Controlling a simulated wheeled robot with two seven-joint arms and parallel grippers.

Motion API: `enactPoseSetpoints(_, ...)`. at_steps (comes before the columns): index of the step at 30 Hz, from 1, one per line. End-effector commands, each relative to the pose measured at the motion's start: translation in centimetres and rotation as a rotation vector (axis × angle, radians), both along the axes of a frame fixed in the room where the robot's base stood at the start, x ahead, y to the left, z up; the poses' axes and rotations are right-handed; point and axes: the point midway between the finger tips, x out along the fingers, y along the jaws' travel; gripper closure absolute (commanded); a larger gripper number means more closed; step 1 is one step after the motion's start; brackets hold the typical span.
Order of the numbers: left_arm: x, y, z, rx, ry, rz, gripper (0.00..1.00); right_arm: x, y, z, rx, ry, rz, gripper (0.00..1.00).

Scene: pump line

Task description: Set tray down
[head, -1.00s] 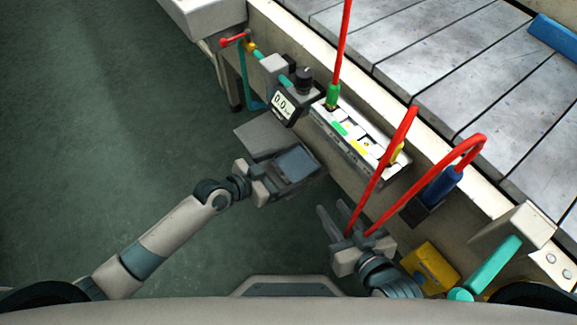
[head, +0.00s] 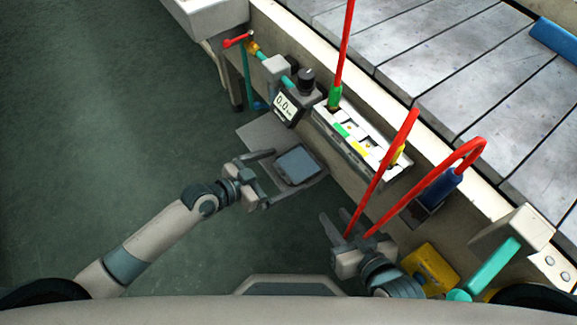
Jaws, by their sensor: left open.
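The tray (head: 297,166), a small dark blue-grey square, lies on a grey shelf (head: 262,132) at the side of the bench in the head view. My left gripper (head: 272,178) is open at the tray's left side. Its fingers are spread and apart from the dark square, with a gap between them. My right gripper (head: 336,215) is lower right of the tray, with its fingers apart and nothing seen between the tips. Red hoses pass close to it, and I cannot tell whether they touch it.
A meter reading 0.0 (head: 286,107) and a white rack with coloured labels (head: 358,140) stand beyond the shelf. Red hoses (head: 383,170) arch over the right side. A blue cylinder (head: 442,186) and a yellow block (head: 431,266) are at right. The floor at left is clear.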

Motion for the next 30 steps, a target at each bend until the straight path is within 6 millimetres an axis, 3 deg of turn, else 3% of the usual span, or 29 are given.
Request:
enactPoseSetpoints(6,-2.3,3.2,1.6,0.002,0.0,0.0,0.0,-0.9,-0.6,-1.0,-0.021,0.076,0.0,0.69)
enactPoseSetpoints(13,-4.0,5.5,2.8,0.002,0.001,0.0,0.0,-1.5,-1.0,-1.7,-0.032,0.126,0.0,0.69)
enactPoseSetpoints(30,-4.6,6.3,3.3,0.0,0.0,0.0,0.0,-1.8,-1.1,-2.0,-0.037,0.146,0.001,0.69)
